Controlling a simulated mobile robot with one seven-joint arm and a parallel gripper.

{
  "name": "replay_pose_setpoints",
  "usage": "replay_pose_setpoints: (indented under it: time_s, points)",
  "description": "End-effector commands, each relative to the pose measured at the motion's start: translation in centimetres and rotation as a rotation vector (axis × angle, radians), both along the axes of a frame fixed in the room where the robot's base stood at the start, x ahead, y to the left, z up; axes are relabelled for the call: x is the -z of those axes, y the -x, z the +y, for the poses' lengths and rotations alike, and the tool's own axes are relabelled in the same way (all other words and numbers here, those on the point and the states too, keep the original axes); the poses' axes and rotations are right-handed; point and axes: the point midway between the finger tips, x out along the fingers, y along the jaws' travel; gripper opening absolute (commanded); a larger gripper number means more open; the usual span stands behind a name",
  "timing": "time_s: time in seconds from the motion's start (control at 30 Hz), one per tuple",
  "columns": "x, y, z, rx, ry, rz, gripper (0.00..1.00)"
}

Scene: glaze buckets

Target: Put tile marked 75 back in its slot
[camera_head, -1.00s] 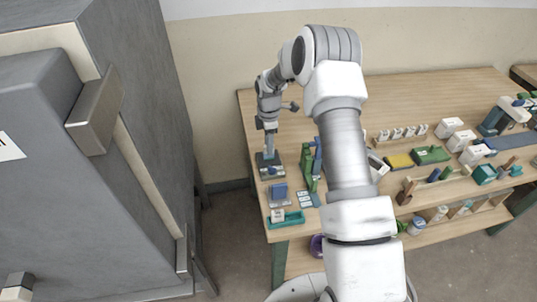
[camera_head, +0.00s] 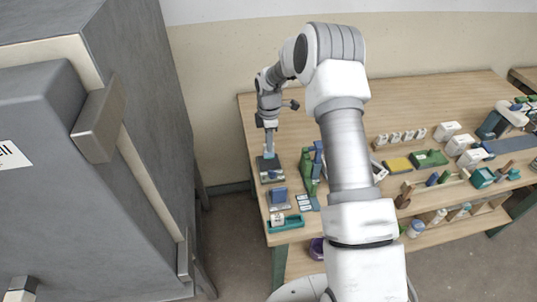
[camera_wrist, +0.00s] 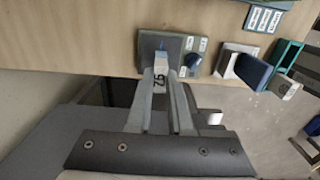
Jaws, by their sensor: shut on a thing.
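The tile marked 75 (camera_wrist: 160,80) is a pale tile with dark digits, seen in the wrist view between the fingers of my gripper (camera_wrist: 163,88). My gripper is shut on it. In the head view my gripper (camera_head: 269,142) points down over a dark grey block (camera_head: 270,170) at the table's left end. The wrist view shows this grey block (camera_wrist: 148,47) just beyond the tile, with a blue knob (camera_wrist: 193,60) and small white labels beside it. The tile and fingers cover part of the block. I cannot tell whether the tile touches it or where its slot lies.
A blue block on a pale base (camera_head: 279,196), a teal tray (camera_head: 291,223) and a labelled card (camera_head: 307,202) lie nearby. A green stand (camera_head: 308,170) is close on the right. A grey cabinet (camera_head: 140,150) stands left of the table.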

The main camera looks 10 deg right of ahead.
Motion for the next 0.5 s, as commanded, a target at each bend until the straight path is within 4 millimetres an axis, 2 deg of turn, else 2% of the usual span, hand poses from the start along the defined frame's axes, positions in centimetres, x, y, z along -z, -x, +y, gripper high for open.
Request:
replay_pose_setpoints:
  time_s: [0.03, 0.5]
  points:
    - [-0.8, 0.0, 0.0, 0.000, 0.000, 0.000, 0.00]
    - [-4.8, 0.0, 0.0, 0.000, -0.001, 0.001, 0.00]
